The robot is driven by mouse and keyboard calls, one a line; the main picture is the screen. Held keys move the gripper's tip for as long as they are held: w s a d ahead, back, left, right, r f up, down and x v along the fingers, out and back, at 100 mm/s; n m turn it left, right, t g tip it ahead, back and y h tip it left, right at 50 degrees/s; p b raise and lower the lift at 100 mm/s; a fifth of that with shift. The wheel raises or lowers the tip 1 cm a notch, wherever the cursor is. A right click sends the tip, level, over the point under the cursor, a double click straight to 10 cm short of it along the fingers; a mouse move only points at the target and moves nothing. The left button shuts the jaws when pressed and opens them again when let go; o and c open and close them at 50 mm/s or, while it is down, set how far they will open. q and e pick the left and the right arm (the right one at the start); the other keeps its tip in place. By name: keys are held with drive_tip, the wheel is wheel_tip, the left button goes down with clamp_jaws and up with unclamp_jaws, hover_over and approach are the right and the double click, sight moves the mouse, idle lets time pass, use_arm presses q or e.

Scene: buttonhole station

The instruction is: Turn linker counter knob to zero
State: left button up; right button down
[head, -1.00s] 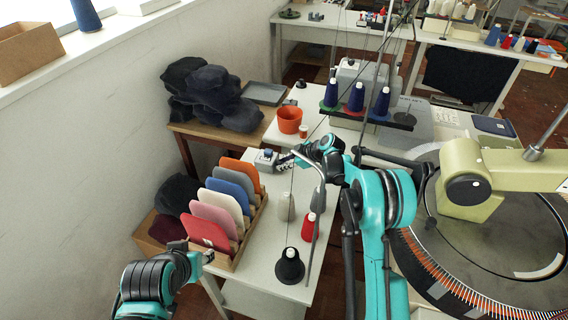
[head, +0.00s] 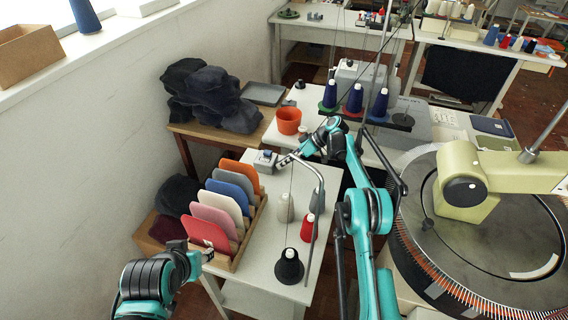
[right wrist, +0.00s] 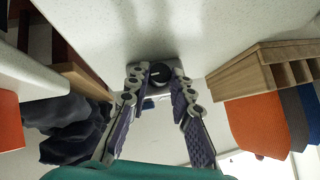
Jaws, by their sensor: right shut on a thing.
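The linker counter is a small grey box (head: 264,158) on the white table, just beyond the rack of coloured panels. Its knob (right wrist: 158,72), dark and round with a pale mark, shows in the right wrist view between my fingertips. My right gripper (head: 284,161) is at the box's right side; in the right wrist view (right wrist: 158,84) its two fingers are shut on the knob. The number on the counter cannot be read. My left gripper (head: 207,257) is low at the left, beside the rack's near end and apart from the counter; its fingers are too small to judge.
A wooden rack (head: 240,247) of coloured panels stands close to the counter. An orange cup (head: 288,121) is behind it. The round linking machine (head: 490,240) fills the right.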

drive_tip(key=shift+w+f+g+b, duration=0.1)
drive_tip(key=shift+g+b, duration=0.2)
drive_tip(key=shift+b, duration=0.05)
drive_tip(key=shift+m+y, duration=0.3)
drive_tip(key=c, duration=1.3)
unclamp_jaws()
